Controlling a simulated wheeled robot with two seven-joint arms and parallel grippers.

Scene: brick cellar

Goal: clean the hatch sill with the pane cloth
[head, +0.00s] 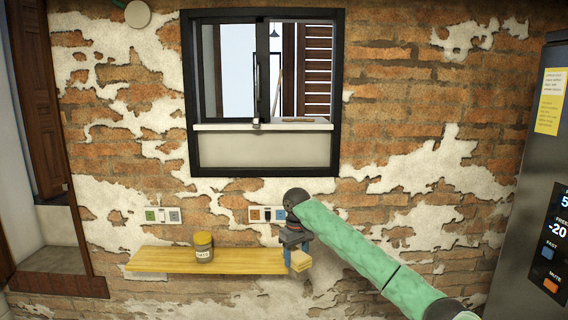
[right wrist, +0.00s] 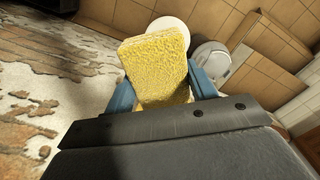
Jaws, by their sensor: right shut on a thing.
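The hatch sill (head: 222,127) is a pale ledge across the black-framed hatch in the brick wall. A small brownish patch or flat thing (head: 306,120) shows at its right part; I cannot tell which. My right gripper (head: 297,247) is below the hatch, at the right end of a wooden shelf. It is shut on a yellow, sponge-like pad, the pane cloth (head: 301,262). In the right wrist view the cloth (right wrist: 157,65) sticks out between the blue fingers (right wrist: 165,88). The cloth is well below the sill and apart from it. My left gripper is out of view.
The wooden shelf (head: 165,261) holds a labelled jar (head: 203,246). Socket plates (head: 162,215) are on the wall above it. The hatch's sliding pane has a handle (head: 256,122) at the sill's middle. A steel fridge (head: 520,190) stands at the right.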

